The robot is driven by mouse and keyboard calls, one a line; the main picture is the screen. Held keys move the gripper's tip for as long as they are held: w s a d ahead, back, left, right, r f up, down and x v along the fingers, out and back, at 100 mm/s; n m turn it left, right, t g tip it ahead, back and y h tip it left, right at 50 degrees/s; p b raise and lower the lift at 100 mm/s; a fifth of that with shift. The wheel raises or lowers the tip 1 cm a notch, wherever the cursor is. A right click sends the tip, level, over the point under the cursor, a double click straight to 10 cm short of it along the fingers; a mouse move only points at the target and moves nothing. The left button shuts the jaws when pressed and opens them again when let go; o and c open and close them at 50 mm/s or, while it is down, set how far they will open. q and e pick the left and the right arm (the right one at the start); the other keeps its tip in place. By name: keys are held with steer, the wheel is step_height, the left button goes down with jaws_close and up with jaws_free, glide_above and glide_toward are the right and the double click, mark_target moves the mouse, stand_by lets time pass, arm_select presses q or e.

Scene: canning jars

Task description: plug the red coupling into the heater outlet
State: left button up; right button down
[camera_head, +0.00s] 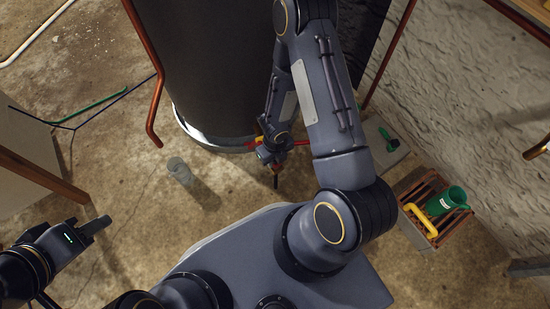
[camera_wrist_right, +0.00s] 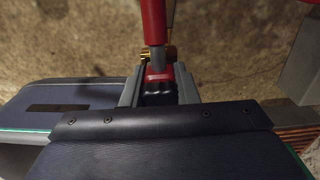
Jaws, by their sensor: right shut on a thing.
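The heater looks like a large dark cylinder (camera_head: 215,65) with a pale band at its foot. My right gripper (camera_head: 270,156) is low, close to the front of that foot. In the right wrist view my right gripper (camera_wrist_right: 159,88) is shut on a red coupling (camera_wrist_right: 158,74), with a red tube or handle above it and a bit of brass beside it. In the head view small red parts (camera_head: 300,142) show around this gripper. The arm partly hides the spot, and I cannot tell the outlet or any contact with it. My left gripper (camera_head: 97,225) is at the lower left, away from the heater, its jaw gap unclear.
A clear glass jar (camera_head: 180,171) stands on the concrete floor left of my right gripper. A copper pipe (camera_head: 147,75) runs down left of the heater. A brown slatted crate (camera_head: 415,195) holds a green cup (camera_head: 446,201) and a yellow handle-like piece (camera_head: 420,219). A stone wall bounds the right.

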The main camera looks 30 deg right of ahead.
steer(key=c, duration=1.8)
jaws_free()
jaws_close()
steer(key=shift+r+p, duration=2)
steer(key=shift+r, duration=0.05)
